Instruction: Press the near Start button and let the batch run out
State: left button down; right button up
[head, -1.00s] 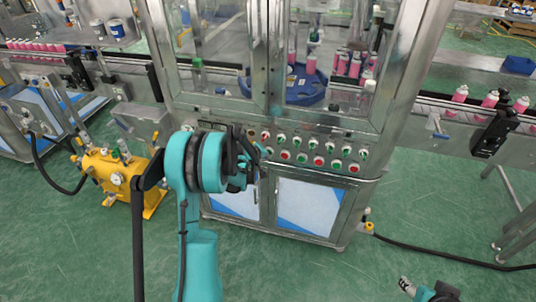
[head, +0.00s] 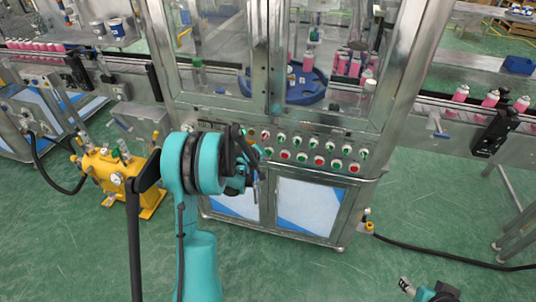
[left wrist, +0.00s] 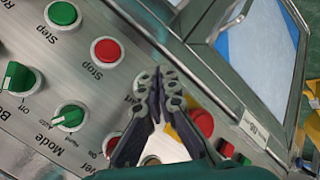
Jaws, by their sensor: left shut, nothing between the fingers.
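My left gripper (head: 252,165) is in front of the left part of the machine's button panel (head: 310,147) in the head view. In the left wrist view its fingers (left wrist: 160,82) are shut and empty, over the panel. Beside them are a red button (left wrist: 106,51), a green button (left wrist: 62,13), a green Mode knob (left wrist: 69,117) and a red emergency stop (left wrist: 200,122) on a yellow plate. The fingers hide part of the panel, and I cannot tell contact.
Pink cans (head: 490,98) stand on the right conveyor, and more (head: 35,45) on the left one. A blue turntable (head: 300,88) is behind the machine's windows. A yellow pump unit (head: 117,180) stands on the floor at left. Open green floor lies in front.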

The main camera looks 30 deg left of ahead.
dwell(0.3)
pick_arm(q)
jog(key=s, duration=0.2)
jog(key=s+d, duration=0.1)
jog(key=s, duration=0.1)
jog(key=shift+s+d, duration=0.1)
jog(key=shift+s, duration=0.3)
dwell(0.7)
jog(key=s+d+r+m+g, duration=0.1)
jog(key=s+d+r+m, duration=0.5)
jog(key=s+d+r, duration=0.7)
jog(key=s+d+m, duration=0.6)
jog(key=s+d, duration=0.2)
jog(key=s, duration=0.5)
jog(key=shift+s+r+m+g, duration=0.25)
jog(key=shift+s+m+g, duration=0.05)
jog(key=shift+s+g, duration=0.1)
